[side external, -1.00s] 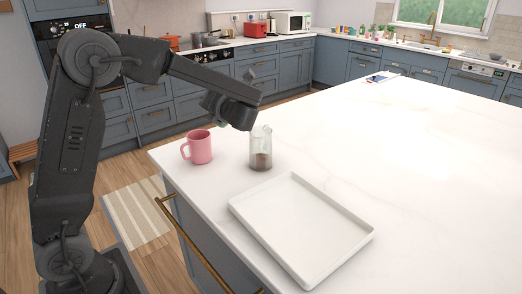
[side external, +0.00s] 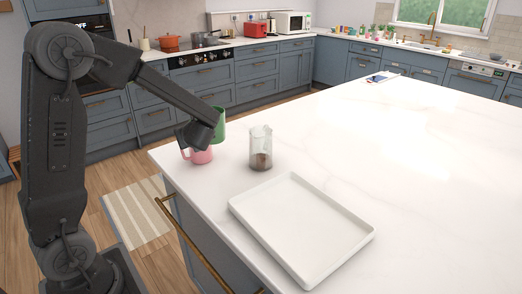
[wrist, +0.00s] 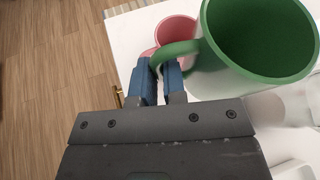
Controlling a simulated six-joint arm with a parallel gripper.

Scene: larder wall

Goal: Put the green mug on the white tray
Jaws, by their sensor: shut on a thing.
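The green mug (side external: 218,125) is in my gripper, partly hidden behind it in the side view. In the wrist view the green mug (wrist: 258,45) is large and close, and my gripper (wrist: 160,75) is shut on its handle. The mug appears held above the counter, near the pink mug. The white tray (side external: 240,213) lies empty on the counter, to the right of and nearer the camera than my gripper (side external: 203,138). A corner of a white object, perhaps the tray, shows at the lower right of the wrist view.
A pink mug (side external: 198,156) stands on the counter just below my gripper; it also shows in the wrist view (wrist: 172,32). The counter (side external: 400,160) right of the tray is clear.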

